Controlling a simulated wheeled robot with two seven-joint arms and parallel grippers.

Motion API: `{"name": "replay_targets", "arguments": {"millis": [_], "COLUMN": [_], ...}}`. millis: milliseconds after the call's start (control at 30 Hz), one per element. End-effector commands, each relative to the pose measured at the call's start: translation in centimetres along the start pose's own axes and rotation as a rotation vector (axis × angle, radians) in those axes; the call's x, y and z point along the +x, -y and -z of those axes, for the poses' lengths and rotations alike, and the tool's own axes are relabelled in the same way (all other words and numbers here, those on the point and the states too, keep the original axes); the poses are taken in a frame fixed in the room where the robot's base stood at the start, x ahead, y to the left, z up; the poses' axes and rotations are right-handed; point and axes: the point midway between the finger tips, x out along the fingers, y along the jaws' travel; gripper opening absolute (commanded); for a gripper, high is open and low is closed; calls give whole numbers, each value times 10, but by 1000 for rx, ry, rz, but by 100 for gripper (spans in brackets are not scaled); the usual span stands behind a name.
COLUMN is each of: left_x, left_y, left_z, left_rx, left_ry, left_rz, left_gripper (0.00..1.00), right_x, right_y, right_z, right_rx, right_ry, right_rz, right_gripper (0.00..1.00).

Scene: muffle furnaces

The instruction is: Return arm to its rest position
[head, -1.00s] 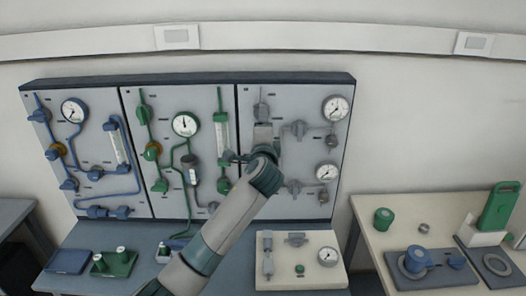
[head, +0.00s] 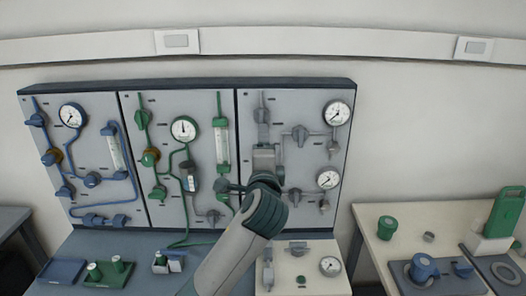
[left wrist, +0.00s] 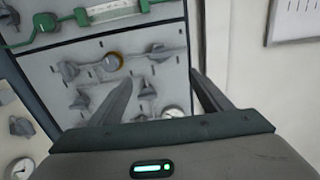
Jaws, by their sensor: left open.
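My left arm (head: 240,245) rises from the bottom of the head view to the front of the right-hand wall panel. Its hand end is seen near the panel's lower left part, and the fingertips are hard to make out there. In the left wrist view my left gripper (left wrist: 162,76) is open, its two dark fingers spread and nothing held between them. Beyond the fingers is a grey panel (left wrist: 95,48) with grey valves, an orange-ringed knob (left wrist: 112,62) and a small gauge (left wrist: 173,112). My right gripper is in neither view.
The wall board (head: 170,88) carries blue, green and grey pipework with gauges. A pale board with a gauge (head: 330,266) lies on the bench below, partly hidden by my arm. Right, a table (head: 362,215) holds green and blue parts. Plain wall shows beside the board.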

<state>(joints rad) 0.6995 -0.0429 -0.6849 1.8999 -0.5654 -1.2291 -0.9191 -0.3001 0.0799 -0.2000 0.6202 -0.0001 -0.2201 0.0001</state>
Motion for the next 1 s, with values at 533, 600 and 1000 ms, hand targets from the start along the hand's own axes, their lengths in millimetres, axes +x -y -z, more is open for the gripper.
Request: {"name": "replay_targets", "arguments": {"millis": [533, 600, 1000], "left_x": [-4, -8, -90], "left_y": [-22, -41, -225], "left_z": [-7, -14, -83], "left_rx": [-45, -83, -496], "left_ry": [3, 8, 125], "left_rz": [-42, -79, -445], "left_gripper": [72, 72, 72], "right_x": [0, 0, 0], "right_y": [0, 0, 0], "right_z": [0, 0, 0], "right_rx": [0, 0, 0], "right_ry": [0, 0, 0], "right_rz": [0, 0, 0], "right_gripper": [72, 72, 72]}}
